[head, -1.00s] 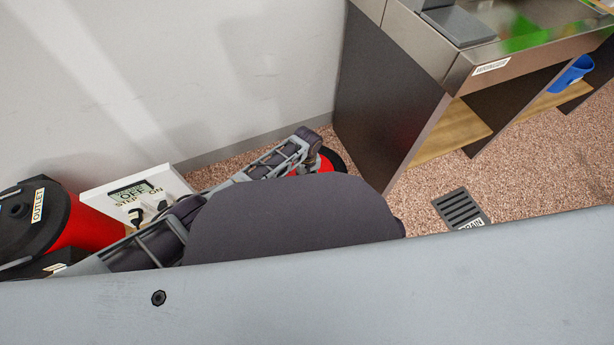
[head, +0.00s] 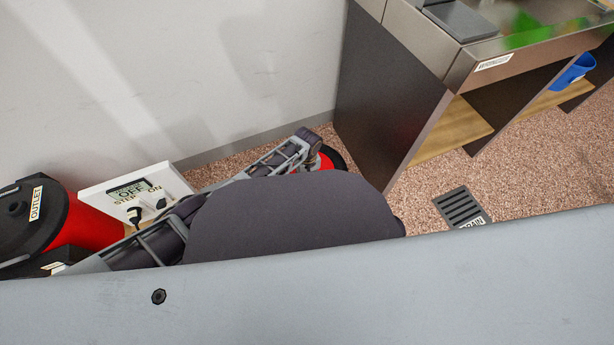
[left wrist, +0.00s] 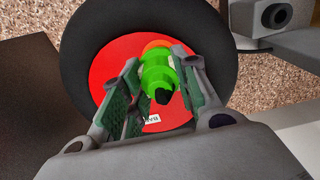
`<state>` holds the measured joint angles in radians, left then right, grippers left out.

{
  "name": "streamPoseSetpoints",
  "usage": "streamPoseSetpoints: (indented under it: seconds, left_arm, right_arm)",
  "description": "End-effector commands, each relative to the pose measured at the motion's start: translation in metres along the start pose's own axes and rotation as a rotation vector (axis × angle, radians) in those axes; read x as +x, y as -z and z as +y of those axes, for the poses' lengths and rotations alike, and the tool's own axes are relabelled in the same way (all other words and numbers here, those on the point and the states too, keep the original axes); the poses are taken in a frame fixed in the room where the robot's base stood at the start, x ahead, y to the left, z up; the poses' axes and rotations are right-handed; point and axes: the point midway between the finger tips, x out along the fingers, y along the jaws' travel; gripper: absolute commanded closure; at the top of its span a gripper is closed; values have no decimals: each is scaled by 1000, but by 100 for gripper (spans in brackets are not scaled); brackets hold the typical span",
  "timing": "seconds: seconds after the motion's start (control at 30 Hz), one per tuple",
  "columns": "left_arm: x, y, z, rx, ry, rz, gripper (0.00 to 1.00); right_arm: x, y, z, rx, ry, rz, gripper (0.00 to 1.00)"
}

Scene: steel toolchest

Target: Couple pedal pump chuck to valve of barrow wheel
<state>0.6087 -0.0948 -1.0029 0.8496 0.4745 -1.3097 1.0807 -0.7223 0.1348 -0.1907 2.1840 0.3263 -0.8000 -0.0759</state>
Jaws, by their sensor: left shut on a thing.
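The barrow wheel, a black tyre (left wrist: 85,55) around a red disc (left wrist: 105,52), fills the middle of the left wrist view. In the head view only part of its red and black edge (head: 335,159) shows behind my left arm. My left gripper (left wrist: 158,62) is shut on a bright green chuck (left wrist: 158,79), with a finger on each side. The chuck is in front of the red disc. An orange piece (left wrist: 157,45) shows at its far end. I cannot tell whether the chuck touches the valve, which is hidden. My right gripper is not in view.
A steel toolchest bench (head: 400,95) with dark panels stands to the right of the wheel. A floor drain (head: 461,208) lies on the speckled floor. At left are a red tank with a black top (head: 35,213) and a white switch panel (head: 165,178). My own body hides much of the foreground.

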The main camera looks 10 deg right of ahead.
Motion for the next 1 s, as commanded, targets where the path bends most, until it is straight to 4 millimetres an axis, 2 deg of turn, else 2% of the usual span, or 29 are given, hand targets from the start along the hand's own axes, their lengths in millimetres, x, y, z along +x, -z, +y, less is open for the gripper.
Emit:
streamPoseSetpoints:
  seconds: [0.53,0.57,0.73,1.0]
  left_arm:
    - [9,0,0,1,0,-1,98]
    - [8,0,0,1,0,-1,67]
    - [8,0,0,1,0,-1,45]
    - [8,0,0,0,0,-1,45]
  right_arm:
    - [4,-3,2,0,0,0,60]
    - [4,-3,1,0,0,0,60]
    - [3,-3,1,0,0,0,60]
    - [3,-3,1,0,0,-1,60]
